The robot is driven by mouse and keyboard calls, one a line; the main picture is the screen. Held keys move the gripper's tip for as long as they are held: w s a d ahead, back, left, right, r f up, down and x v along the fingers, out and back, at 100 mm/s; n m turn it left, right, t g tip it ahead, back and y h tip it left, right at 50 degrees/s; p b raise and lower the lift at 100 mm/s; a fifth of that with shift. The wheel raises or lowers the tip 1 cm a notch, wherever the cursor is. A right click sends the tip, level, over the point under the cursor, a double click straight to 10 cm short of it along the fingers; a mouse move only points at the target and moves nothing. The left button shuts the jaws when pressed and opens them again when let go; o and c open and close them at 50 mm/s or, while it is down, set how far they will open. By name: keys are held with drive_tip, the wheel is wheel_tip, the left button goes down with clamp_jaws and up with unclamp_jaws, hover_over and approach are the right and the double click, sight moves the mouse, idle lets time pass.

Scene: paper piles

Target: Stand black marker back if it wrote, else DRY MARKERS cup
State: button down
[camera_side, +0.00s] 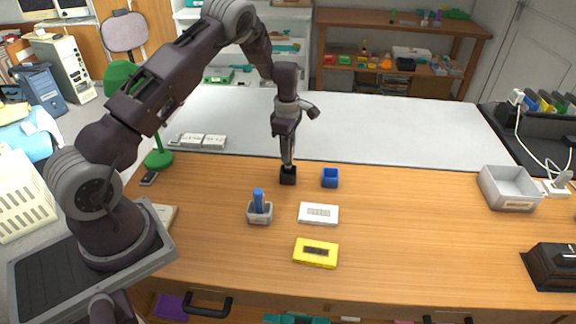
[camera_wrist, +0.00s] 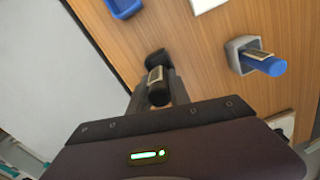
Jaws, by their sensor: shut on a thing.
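My gripper (camera_side: 288,163) points down and is shut on the black marker (camera_wrist: 158,90), which has a pale label band. The marker is over a small black holder (camera_side: 288,177), which also shows in the wrist view (camera_wrist: 155,58). I cannot tell whether its lower end is inside or just above. A grey cup (camera_side: 260,216) with a small unreadable label stands to the front left and holds a blue marker (camera_side: 258,197); they also show in the wrist view, the cup (camera_wrist: 234,58) and the marker (camera_wrist: 270,66). I cannot read which cup is DRY MARKERS.
An empty blue holder (camera_side: 330,179) stands just right of the black one. A white pad (camera_side: 318,214) and a yellow block (camera_side: 316,260) with a dark panel lie in front. A grey labelled bin (camera_side: 511,203) and a dark box (camera_side: 552,266) are at right. The middle right is clear.

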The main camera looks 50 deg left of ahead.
drive_tip(key=shift+f, duration=2)
drive_tip(key=c, duration=1.2)
unclamp_jaws()
drive_tip(key=shift+f, duration=0.15)
